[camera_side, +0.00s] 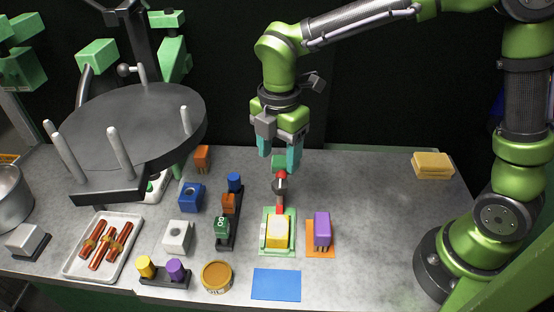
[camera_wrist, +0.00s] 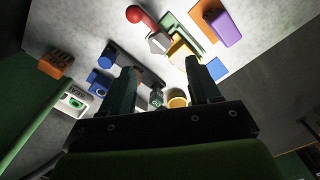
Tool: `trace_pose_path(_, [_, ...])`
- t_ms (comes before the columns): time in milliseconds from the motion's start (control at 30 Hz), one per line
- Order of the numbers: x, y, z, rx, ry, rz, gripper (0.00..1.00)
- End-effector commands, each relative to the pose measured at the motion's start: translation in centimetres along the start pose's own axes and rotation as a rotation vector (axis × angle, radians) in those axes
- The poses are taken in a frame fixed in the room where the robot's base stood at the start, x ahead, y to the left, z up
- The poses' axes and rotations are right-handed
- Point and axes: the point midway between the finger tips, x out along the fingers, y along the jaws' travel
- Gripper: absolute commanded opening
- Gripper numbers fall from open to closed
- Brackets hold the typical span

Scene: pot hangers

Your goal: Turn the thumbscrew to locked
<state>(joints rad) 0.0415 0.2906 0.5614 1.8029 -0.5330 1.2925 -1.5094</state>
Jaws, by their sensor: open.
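No part is clearly recognizable as the thumbscrew. A red-ended piece with a grey collar (camera_side: 280,187) rises at the back of a green fixture (camera_side: 264,243) holding a yellow block (camera_side: 278,232). In the wrist view its red ball (camera_wrist: 134,14) and grey faceted part (camera_wrist: 158,42) lie near the yellow block (camera_wrist: 181,51). My gripper (camera_side: 279,156) points down, open and empty, above and behind that piece, apart from it. The wrist view shows both fingers of my gripper (camera_wrist: 161,72) spread. A dark round disc with upright pegs (camera_side: 135,125) stands at the left.
A purple block (camera_side: 322,229) stands right of the fixture. A black rack (camera_side: 231,232) with several coloured blocks, a blue block (camera_side: 190,196) and a white block (camera_side: 178,236) are left. A tray (camera_side: 76,268) holds sausages. The right table is mostly clear, except a yellow sponge-like stack (camera_side: 432,165).

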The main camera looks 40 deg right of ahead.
Motion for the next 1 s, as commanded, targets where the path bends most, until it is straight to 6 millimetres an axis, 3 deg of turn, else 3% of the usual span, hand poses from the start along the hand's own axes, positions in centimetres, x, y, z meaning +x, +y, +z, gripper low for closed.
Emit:
trace_pose_path(200, [4.6, -0.1, 0.0, -0.001, 0.000, -0.004, 0.62])
trace_pose_path(400, [7.1, 0.0, 0.0, 0.001, 0.000, -0.002, 0.62])
trace_pose_path(800, [7.8, 0.0, 0.0, 0.002, 0.000, 0.001, 0.62])
trace_pose_path(1000, [7.8, 0.0, 0.0, 0.002, 0.000, 0.001, 0.33])
